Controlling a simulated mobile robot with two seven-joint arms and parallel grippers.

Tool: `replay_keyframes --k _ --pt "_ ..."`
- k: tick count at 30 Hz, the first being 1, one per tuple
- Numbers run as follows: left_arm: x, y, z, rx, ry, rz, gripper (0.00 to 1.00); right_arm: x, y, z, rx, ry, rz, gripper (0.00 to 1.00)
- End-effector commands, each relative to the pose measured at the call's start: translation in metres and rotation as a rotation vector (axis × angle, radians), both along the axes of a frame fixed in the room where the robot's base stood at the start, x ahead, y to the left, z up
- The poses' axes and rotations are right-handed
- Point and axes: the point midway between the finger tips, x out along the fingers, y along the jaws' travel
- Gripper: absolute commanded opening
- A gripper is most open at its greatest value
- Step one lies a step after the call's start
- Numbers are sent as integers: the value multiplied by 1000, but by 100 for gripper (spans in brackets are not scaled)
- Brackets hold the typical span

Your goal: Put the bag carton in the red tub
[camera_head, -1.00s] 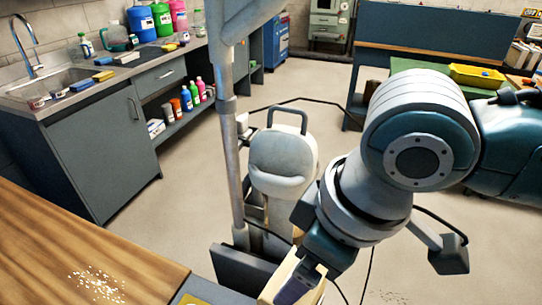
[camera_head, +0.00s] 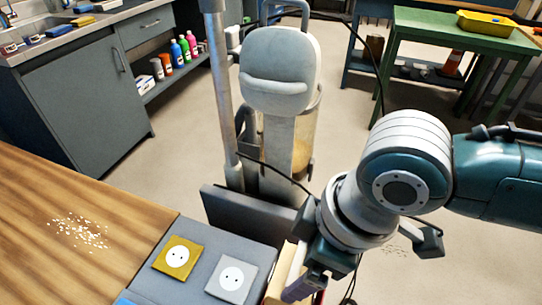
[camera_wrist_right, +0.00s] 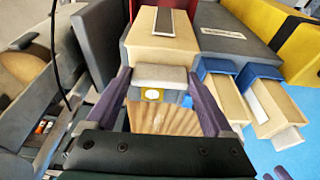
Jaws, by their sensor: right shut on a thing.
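A beige carton with a dark strip on its top shows in the right wrist view (camera_wrist_right: 160,48). I take it for the bag carton. My right gripper (camera_wrist_right: 158,76) has its two purple fingers on either side of the carton's grey end and is shut on it. In the head view my right gripper (camera_head: 305,287) is at the bottom, beside the grey work surface, and a beige part of the carton (camera_head: 283,272) shows just left of it. Whether the carton touches its support I cannot tell. My left gripper is out of view.
A yellow socket tile (camera_head: 178,257) and a grey one (camera_head: 232,278) lie on the grey surface, next to a wooden top (camera_head: 80,205) with scattered white bits. Other cartons (camera_wrist_right: 222,92) stand close beside the held one. A vacuum-like machine (camera_head: 280,70) stands behind.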

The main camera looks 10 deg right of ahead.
Motion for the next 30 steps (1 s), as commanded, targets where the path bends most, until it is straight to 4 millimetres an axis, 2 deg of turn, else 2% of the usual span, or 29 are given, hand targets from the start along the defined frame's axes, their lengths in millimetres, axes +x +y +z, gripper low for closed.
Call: replay_keyframes --k 1,4,30 --pt "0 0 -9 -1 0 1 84 0 0 -8 0 -1 0 0" --pt "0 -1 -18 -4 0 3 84 0 0 -16 0 -2 1 0" --pt "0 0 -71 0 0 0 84 0 0 -90 0 0 -2 0"
